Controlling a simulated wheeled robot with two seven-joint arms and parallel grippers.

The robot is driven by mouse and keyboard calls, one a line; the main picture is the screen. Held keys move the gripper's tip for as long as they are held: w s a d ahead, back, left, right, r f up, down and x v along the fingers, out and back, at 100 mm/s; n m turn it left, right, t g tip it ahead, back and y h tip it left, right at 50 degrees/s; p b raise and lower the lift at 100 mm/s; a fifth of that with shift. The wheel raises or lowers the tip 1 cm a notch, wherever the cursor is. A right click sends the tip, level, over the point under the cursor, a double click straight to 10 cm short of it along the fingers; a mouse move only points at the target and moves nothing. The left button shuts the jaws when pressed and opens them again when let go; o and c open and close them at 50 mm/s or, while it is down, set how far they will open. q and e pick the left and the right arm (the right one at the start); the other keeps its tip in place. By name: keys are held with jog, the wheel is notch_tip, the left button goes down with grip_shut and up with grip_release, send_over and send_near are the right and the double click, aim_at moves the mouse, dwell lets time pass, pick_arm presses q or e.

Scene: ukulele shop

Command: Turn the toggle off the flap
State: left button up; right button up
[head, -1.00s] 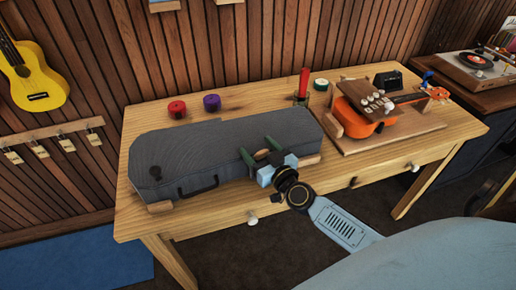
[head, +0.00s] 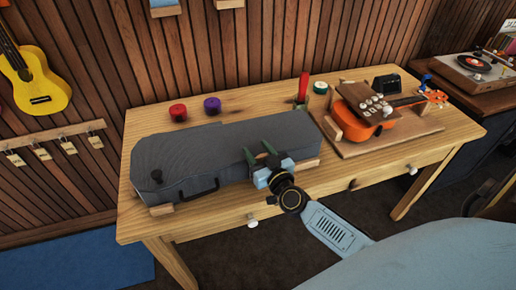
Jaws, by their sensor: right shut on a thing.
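A long grey case (head: 212,153) lies on the wooden table, with a dark handle (head: 200,189) on its front side. The fingers and wrist cover that spot, so the toggle and flap there cannot be made out clearly. My left gripper is out of view.
Red (head: 178,112) and purple (head: 212,105) spools stand behind the case. An orange ukulele (head: 354,122) rests on a wooden board to the right, with a brown block (head: 366,98) over it. A red-topped item (head: 303,88) and a green-white roll (head: 320,88) stand between them.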

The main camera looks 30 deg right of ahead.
jog(key=shift+d+r+m+h+p, duration=0.1)
jog(key=shift+r+m+h+p, duration=0.15)
jog(key=shift+m+h+p, duration=0.65)
jog(key=shift+d+f+g+h+p, duration=0.1)
jog(key=shift+f+g+h+p, duration=0.15)
jog(key=shift+h+p, duration=0.5)
jog(key=shift+m, duration=0.3)
jog(key=o, duration=1)
jog(key=shift+s, duration=0.1)
jog(key=v, duration=1.3)
jog(key=shift+s, duration=0.15)
